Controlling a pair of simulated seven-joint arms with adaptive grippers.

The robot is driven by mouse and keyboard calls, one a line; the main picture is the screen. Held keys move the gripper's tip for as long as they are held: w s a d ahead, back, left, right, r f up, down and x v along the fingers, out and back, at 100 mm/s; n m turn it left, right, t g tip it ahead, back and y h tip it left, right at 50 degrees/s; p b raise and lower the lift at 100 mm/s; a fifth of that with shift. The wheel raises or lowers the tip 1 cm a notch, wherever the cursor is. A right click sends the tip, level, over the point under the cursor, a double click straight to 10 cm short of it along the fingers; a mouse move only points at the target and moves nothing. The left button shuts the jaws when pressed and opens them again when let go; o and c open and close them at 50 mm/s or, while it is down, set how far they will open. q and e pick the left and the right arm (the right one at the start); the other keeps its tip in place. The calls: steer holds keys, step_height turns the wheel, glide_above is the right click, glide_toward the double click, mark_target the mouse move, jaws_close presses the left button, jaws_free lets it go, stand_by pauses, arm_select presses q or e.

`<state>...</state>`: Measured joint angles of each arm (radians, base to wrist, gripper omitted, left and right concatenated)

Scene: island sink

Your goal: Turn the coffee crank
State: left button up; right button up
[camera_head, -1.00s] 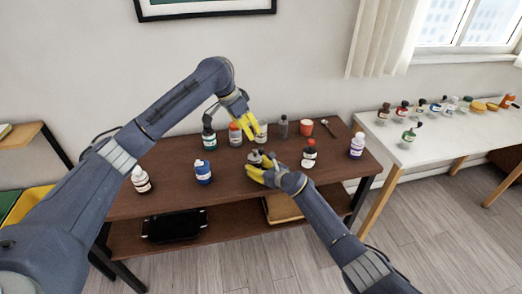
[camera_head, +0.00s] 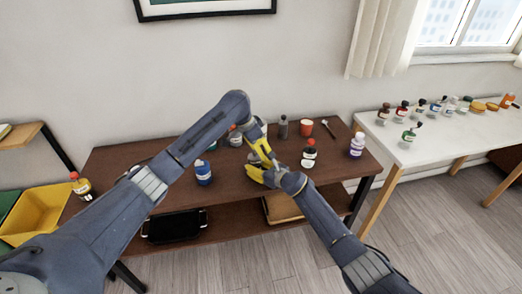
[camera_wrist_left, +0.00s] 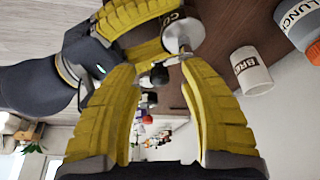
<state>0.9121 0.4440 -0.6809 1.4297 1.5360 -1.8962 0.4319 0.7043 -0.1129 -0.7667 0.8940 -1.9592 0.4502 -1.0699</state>
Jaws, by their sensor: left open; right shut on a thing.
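The coffee grinder shows in the left wrist view with a silver top (camera_wrist_left: 183,34) and part of a "CO" label. Its thin crank ends in a dark knob (camera_wrist_left: 158,76). My right gripper (camera_head: 257,173), whose yellow fingers also show at the top of the left wrist view, is shut on the grinder body. My left gripper (camera_head: 262,152) is lowered close above it. In the left wrist view its two fingers stand apart, with the knob between their tips (camera_wrist_left: 158,68); I cannot tell whether they touch it. In the head view the grinder is mostly hidden by the grippers.
A white cup (camera_wrist_left: 250,72) is near the grinder. A yellow crate (camera_head: 38,213) stands at left.

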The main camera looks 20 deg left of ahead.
arm_select(q)
steer(key=shift+d+f, duration=0.1)
steer(key=shift+f, duration=0.15)
jaws_close()
stand_by(0.3)
